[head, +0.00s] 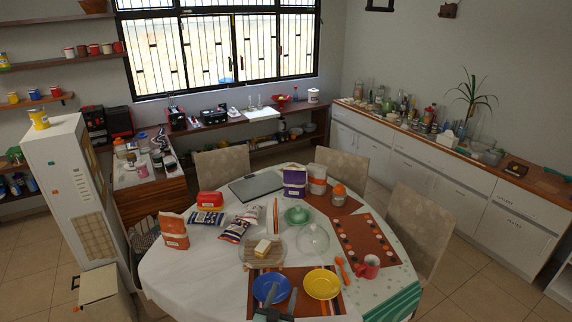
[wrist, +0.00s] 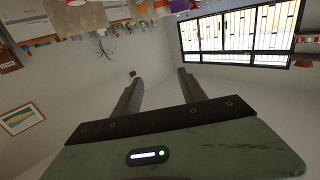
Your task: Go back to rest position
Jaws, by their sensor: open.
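My gripper (wrist: 157,73) shows in the wrist view with its two dark fingers apart and nothing between them. Beyond the fingers is bare wall, and the room appears upside down. In the head view my gripper (head: 282,287) is at the bottom edge, its fingers seen over the near side of the table, in front of the blue plate (head: 262,281). Its height above the table is hard to tell. The round table (head: 180,268) has a white cloth.
A yellow plate (head: 322,284), a red mug (head: 368,267), a glass dome (head: 313,238), a wooden board with butter (head: 263,249) and several food packages crowd the table. Chairs stand around it. A cluttered counter (head: 450,170) runs along the right wall. The wrist view shows open space around the fingers.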

